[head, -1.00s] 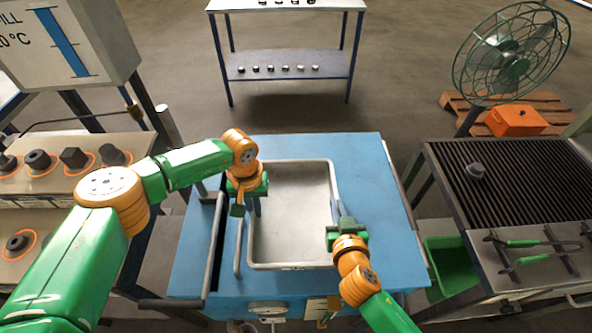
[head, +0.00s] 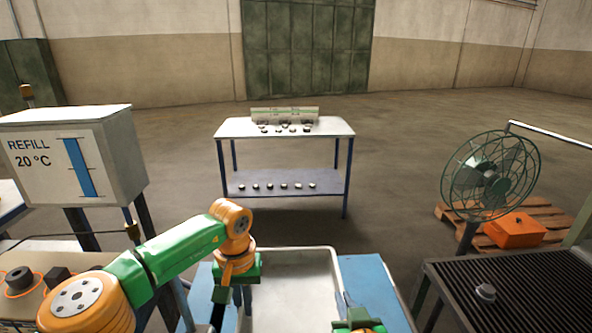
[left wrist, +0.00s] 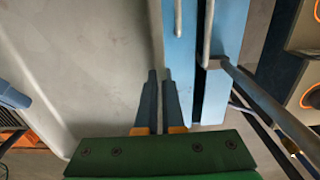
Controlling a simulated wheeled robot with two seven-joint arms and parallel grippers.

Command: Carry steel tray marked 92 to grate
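The steel tray (head: 300,285) is a shallow grey pan in the lower middle of the head view, above the blue cart top (head: 372,280). Its near part is cut off and no 92 mark is legible. My left gripper (head: 242,296) is at its left wall; in the left wrist view its two dark fingers (left wrist: 160,100) are close together on the rim of the tray (left wrist: 90,60). My right gripper (head: 358,322) is at the right wall, its fingers hidden; the raised tray suggests it grips too. The black ribbed grate (head: 515,290) is at lower right.
A refill gauge box (head: 75,155) is at left. A two-level table (head: 285,128) stands ahead, with open floor around it.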

